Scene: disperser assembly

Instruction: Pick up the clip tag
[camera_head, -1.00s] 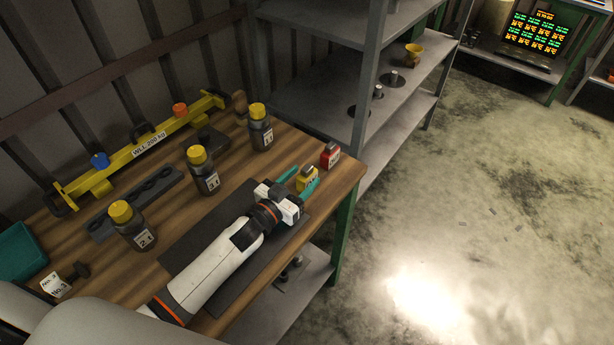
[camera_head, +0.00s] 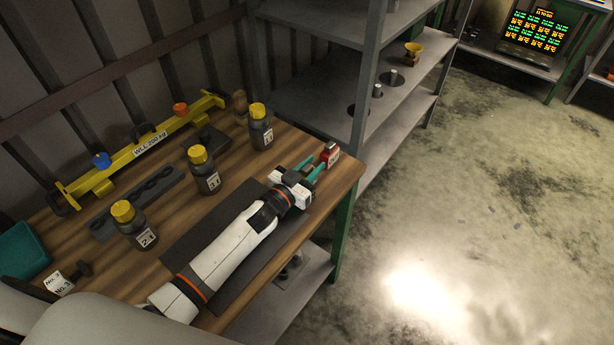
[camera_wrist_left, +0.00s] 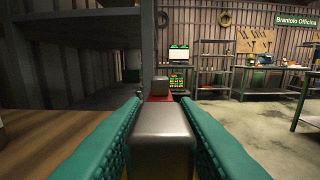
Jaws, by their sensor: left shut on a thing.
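My left gripper (camera_head: 312,168) is at the table's right end, its teal fingers pointing toward the red clip tag (camera_head: 331,154). In the left wrist view, a grey metal-topped clip tag (camera_wrist_left: 162,135) fills the gap between the two fingers (camera_wrist_left: 158,118), and they are shut on it. No yellow tag shows in the head view now. My right gripper is out of view.
Bottles with yellow caps (camera_head: 207,170) stand on the wooden table (camera_head: 165,213). A yellow lifting beam (camera_head: 130,158) lies along the wall side. A grey shelf (camera_head: 300,85) stands behind the table. A teal bin (camera_head: 22,250) is at the left. Open floor is to the right.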

